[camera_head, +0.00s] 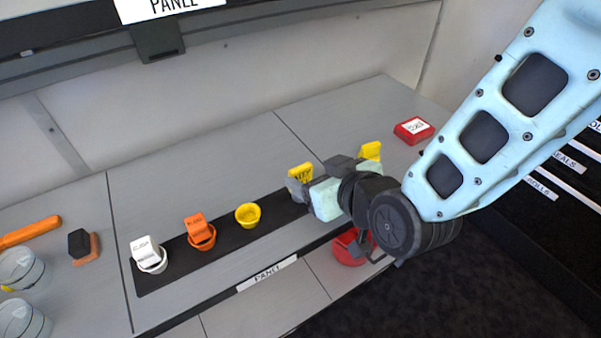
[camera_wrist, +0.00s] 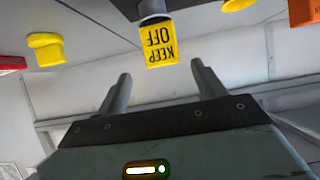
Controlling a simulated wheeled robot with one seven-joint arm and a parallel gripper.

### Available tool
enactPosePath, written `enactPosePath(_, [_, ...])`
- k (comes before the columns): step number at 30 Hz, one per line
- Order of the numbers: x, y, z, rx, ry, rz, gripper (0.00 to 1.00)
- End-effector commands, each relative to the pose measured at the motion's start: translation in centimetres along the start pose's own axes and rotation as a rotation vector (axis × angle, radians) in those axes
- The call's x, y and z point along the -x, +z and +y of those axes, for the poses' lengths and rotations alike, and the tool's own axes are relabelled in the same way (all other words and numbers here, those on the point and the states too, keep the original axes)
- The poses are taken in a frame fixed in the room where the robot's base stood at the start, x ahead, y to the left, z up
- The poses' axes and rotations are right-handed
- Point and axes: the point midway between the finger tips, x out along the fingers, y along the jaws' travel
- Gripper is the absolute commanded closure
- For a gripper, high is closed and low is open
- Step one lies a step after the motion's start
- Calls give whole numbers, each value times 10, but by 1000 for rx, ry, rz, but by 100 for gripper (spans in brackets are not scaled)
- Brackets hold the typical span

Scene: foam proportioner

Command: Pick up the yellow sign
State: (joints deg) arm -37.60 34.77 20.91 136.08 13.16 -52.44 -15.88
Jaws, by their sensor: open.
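The yellow sign (camera_wrist: 161,47) with black "KEEP OFF" letters shows upside down in the wrist view, joined to a grey holder (camera_wrist: 154,10). In the head view the yellow sign (camera_head: 301,172) stands at the right part of the dark strip, just beyond my gripper. My gripper (camera_wrist: 160,70) is open and empty. In the wrist view the sign appears between the two fingertips, and I see no contact. My gripper's fingers are mostly hidden in the head view. A second yellow piece (camera_head: 371,150) is partly hidden behind my arm; it also shows in the wrist view (camera_wrist: 46,46).
On the dark strip (camera_head: 170,279), left of the sign, are an empty yellow cup (camera_head: 247,216), an orange sign (camera_head: 195,226) and a white sign (camera_head: 144,249). A red sign (camera_head: 414,130) lies behind on the right. A red object (camera_head: 347,247) is below the counter edge.

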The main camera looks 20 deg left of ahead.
Motion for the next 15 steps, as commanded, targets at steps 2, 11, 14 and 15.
enactPosePath(2, [-11, 0, 0, 0, -1, -2, 31])
enactPosePath(11, [-31, 0, -2, 1, -1, -2, 31])
enactPosePath(14, [-44, 1, -4, 0, -1, -2, 31])
enactPosePath(15, [-50, 2, -4, -1, -1, -2, 31])
